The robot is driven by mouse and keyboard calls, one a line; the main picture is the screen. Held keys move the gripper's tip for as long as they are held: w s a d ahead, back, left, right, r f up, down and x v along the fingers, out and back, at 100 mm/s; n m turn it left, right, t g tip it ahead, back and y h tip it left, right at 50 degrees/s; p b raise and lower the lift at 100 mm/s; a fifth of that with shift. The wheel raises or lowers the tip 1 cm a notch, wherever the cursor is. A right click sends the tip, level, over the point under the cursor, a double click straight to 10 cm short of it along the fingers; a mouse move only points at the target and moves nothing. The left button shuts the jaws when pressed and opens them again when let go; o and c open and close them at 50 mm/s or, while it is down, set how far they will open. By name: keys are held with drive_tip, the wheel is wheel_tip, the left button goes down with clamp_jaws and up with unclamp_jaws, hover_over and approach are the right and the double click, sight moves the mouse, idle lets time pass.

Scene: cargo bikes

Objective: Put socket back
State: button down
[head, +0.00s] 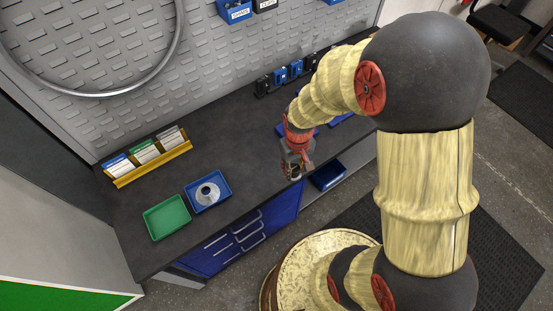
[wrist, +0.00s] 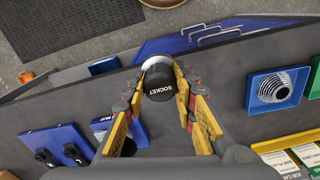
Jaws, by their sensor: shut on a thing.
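The socket (wrist: 160,82) is a black cylinder with white SOCKET lettering and a silvery end. My gripper (wrist: 167,84) is shut on it, with yellow-sided fingers on both sides. In the head view my gripper (head: 293,168) is over the front edge of the dark bench, and the socket there is small and mostly hidden by it. In the wrist view a blue tray (wrist: 45,133) with black items lies left of my fingers. A second blue tray (wrist: 101,124) is partly hidden behind the left finger.
A blue tray (head: 221,202) with a pale coiled part and a green tray (head: 167,217) stand on the left of the bench. A yellow rack (head: 152,166) holds cards behind them. Black and blue items (head: 281,75) line the back. Bench between is clear.

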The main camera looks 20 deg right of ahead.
drive_tip(key=w+f, duration=0.5)
drive_tip(key=w, duration=0.2)
drive_tip(key=w+f, duration=0.3)
drive_tip(key=w, duration=0.1)
drive_tip(key=shift+w+a+f, duration=0.1)
drive_tip(key=shift+w+f, duration=0.05)
drive_tip(key=shift+f, duration=0.15)
drive_tip(key=shift+w+f, duration=0.15)
drive_tip(key=shift+f, duration=1.55)
drive_tip(key=shift+f+b, duration=0.2)
drive_tip(key=shift+b, duration=0.15)
drive_tip(key=c, duration=1.5)
unclamp_jaws()
drive_tip(key=shift+o, duration=0.2)
drive_tip(key=shift+r, duration=0.2)
